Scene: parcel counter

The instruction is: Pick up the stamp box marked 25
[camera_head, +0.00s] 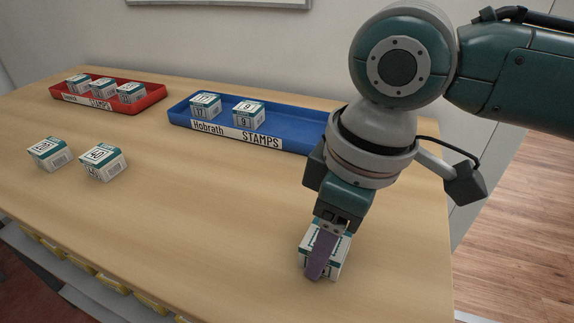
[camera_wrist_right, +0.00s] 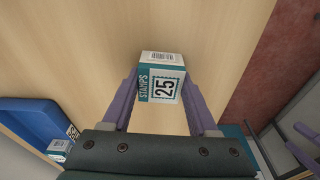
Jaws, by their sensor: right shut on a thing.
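The stamp box marked 25 (camera_wrist_right: 164,88) is white and teal, with its number readable in the right wrist view. It sits between the two purple fingers of my right gripper (camera_wrist_right: 160,98), which is shut on it. In the head view the same box (camera_head: 338,262) is at the right front of the counter, partly hidden by a finger of my right gripper (camera_head: 324,252). It appears to be at the counter surface; I cannot tell whether it touches.
A blue stamps tray (camera_head: 285,135) holds two boxes, and a red stamps tray (camera_head: 152,98) holds three. A box marked 40 (camera_head: 103,162) and another box (camera_head: 50,154) stand loose at the left. The wooden counter (camera_head: 210,220) between them and my right gripper is clear.

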